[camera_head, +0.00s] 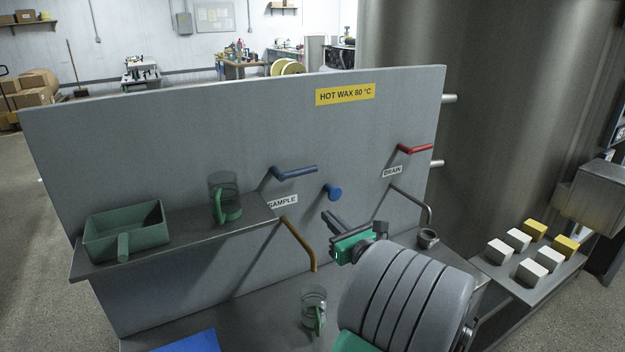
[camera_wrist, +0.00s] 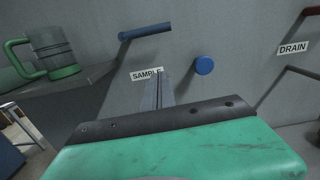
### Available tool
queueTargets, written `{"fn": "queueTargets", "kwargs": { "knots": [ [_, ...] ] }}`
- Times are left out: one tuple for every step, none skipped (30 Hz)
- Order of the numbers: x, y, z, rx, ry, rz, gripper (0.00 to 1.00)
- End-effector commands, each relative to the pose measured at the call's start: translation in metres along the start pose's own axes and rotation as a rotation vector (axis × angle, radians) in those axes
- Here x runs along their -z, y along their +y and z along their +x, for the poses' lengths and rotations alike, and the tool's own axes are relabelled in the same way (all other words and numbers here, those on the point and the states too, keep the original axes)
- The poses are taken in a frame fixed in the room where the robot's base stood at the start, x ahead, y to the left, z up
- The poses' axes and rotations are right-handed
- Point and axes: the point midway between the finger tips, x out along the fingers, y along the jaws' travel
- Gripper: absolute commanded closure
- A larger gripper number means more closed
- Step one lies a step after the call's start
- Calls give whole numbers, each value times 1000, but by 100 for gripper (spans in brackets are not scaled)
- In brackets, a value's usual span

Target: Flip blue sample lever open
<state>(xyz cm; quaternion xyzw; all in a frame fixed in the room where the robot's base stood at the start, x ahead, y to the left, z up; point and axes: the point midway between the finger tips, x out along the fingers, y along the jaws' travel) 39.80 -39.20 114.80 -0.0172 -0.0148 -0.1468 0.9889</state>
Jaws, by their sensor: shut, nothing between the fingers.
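The blue sample lever (camera_head: 295,173) is on the grey panel above the SAMPLE label (camera_head: 283,202), its bar pointing right, roughly level. It also shows in the wrist view (camera_wrist: 145,33), upper middle. A brass-coloured spout (camera_head: 301,246) bends down below the label. A round blue knob (camera_head: 333,192) is to the right of the lever; it also shows in the wrist view (camera_wrist: 204,65). My gripper (camera_head: 329,215) is below the knob and lower right of the lever, apart from the lever. Its fingers (camera_wrist: 160,78) are shut with nothing between them and point toward the panel.
A red drain lever (camera_head: 415,149) and dark drain pipe (camera_head: 412,200) are at the right. A shelf (camera_head: 180,241) at the left holds a green scoop (camera_head: 126,232) and green-handled cup (camera_head: 224,198). Another cup (camera_head: 314,306) stands on the bench below. White and yellow blocks (camera_head: 535,227) lie right.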

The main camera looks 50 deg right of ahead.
Motion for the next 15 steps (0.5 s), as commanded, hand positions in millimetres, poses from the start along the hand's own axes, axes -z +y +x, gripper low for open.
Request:
{"fn": "queueTargets", "kwargs": {
  "knots": [
    [-2, -6, -4, 14, -13, 27, 100],
    [-3, -7, -4, 17, -17, 35, 100],
    [-3, -8, -4, 17, -19, 38, 100],
    [-3, -7, -4, 16, -19, 37, 100],
    [-3, -7, -4, 16, -18, 36, 100],
    [-3, -7, -4, 15, -18, 35, 100],
    [-3, -7, -4, 15, -18, 35, 100],
    [-3, -6, -4, 15, -17, 34, 100],
    [-3, -6, -4, 15, -17, 34, 100],
    [-3, -6, -3, 14, -17, 33, 100],
    [-4, -6, -2, 14, -17, 33, 100],
    [-4, -6, 1, 13, -16, 33, 100],
    [-4, -6, 4, 12, -16, 32, 100],
    [-4, -6, 7, 12, -16, 33, 100],
    [-5, -5, 13, 11, -15, 33, 100]
  ]
}}
